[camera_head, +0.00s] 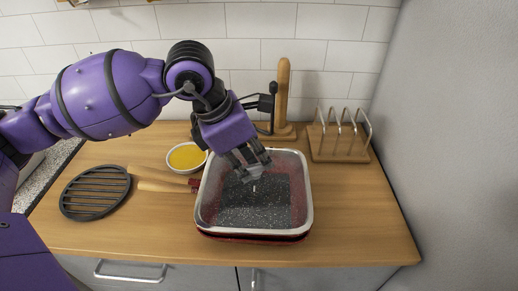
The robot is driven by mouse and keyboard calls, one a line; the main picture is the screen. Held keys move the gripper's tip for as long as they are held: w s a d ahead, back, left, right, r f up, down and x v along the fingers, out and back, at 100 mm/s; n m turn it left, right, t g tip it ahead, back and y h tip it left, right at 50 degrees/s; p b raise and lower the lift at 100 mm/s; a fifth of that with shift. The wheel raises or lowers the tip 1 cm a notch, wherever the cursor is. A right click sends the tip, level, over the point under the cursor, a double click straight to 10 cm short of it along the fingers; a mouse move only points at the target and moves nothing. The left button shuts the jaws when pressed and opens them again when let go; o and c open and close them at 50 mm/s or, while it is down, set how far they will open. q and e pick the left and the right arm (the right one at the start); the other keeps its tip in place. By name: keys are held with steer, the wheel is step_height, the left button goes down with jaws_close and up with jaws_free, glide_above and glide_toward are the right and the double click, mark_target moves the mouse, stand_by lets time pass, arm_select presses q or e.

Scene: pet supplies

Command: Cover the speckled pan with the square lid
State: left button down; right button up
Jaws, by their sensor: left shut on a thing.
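The square glass lid (305,185) has a pale metal rim and lies over the speckled pan, roughly lined up with it. The speckled pan (255,238) is red outside; its dark speckled inside shows through the glass, and a red edge shows below the lid's near side. I cannot tell whether the lid touches the pan's rim or hangs just above it. My left gripper (250,172) points down at the lid's middle and is shut on its knob, which the fingers mostly hide. My right gripper is not in view.
A round black slatted trivet (95,193) lies at the left. A bowl of yellow liquid (187,157) stands behind the wooden handles (160,187). A wooden upright holder (283,95) and a toast rack (340,140) stand at the back. The counter right of the pan is clear.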

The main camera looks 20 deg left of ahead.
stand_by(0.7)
arm_select(q)
steer(key=c, duration=1.8)
jaws_free()
steer(key=shift+o, duration=0.4)
steer(key=shift+f, duration=0.1)
steer(key=v, duration=1.2)
